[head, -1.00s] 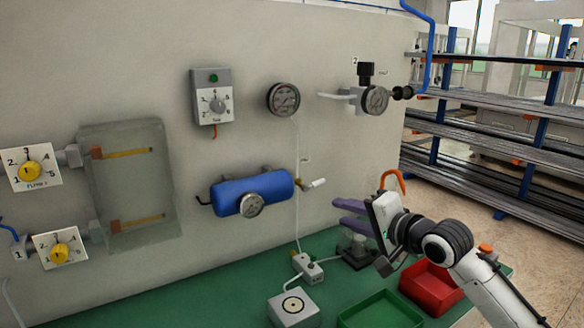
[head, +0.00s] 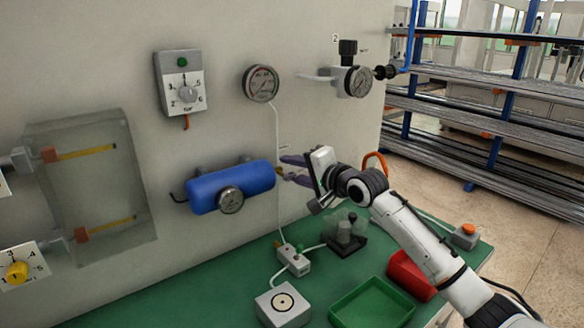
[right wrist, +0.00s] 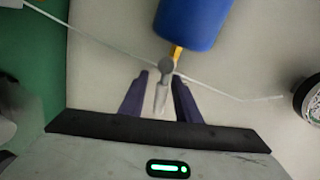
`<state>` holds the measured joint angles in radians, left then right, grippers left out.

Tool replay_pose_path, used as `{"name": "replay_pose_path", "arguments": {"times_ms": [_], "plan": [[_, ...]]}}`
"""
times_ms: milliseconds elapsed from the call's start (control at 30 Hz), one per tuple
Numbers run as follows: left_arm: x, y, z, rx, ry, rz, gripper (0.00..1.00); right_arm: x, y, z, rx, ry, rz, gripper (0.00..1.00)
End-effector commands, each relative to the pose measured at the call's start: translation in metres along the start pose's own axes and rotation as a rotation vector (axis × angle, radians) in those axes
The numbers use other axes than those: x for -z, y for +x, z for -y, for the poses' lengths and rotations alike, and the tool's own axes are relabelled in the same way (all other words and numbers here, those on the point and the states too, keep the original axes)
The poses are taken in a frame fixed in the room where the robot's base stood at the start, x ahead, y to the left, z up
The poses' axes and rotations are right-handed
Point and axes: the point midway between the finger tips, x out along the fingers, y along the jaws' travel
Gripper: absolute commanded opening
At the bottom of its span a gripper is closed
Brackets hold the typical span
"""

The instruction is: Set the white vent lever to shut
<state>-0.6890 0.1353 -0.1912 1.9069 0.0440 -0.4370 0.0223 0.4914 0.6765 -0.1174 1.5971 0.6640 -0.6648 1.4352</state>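The white vent lever (right wrist: 161,97) shows in the right wrist view below a grey round pivot, beside the brass fitting (right wrist: 178,53) at the end of the blue tank. My right gripper (right wrist: 159,77) is open, with one dark purple finger on each side of the lever and a gap on both sides. In the head view, my right gripper (head: 287,168) is at the right end of the blue tank (head: 231,187). There the lever is mostly hidden by the fingers. My left gripper is in neither view.
A round gauge (head: 260,83) and a regulator (head: 354,80) are on the wall above. On the green bench are a white box (head: 283,306), a small grey block (head: 295,258), a green tray (head: 372,300) and a red bin (head: 407,278). A thin white tube hangs near the lever.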

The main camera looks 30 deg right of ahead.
Motion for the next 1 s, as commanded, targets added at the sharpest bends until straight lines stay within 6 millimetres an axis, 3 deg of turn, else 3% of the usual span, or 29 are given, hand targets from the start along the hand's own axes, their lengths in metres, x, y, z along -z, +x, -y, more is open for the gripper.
{"name": "replay_pose_path", "arguments": {"times_ms": [300,500,1000], "plan": [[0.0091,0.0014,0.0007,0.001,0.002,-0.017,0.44,-0.0001,0.0034,0.0002,0.001,0.0,0.0,0.3],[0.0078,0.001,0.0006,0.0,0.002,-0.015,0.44,-0.0001,0.0032,0.0001,0.001,0.0,0.0,0.0],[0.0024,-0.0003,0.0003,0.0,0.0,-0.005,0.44,0.0002,0.0021,0.0044,-0.003,-0.098,-0.022,0.0]]}}
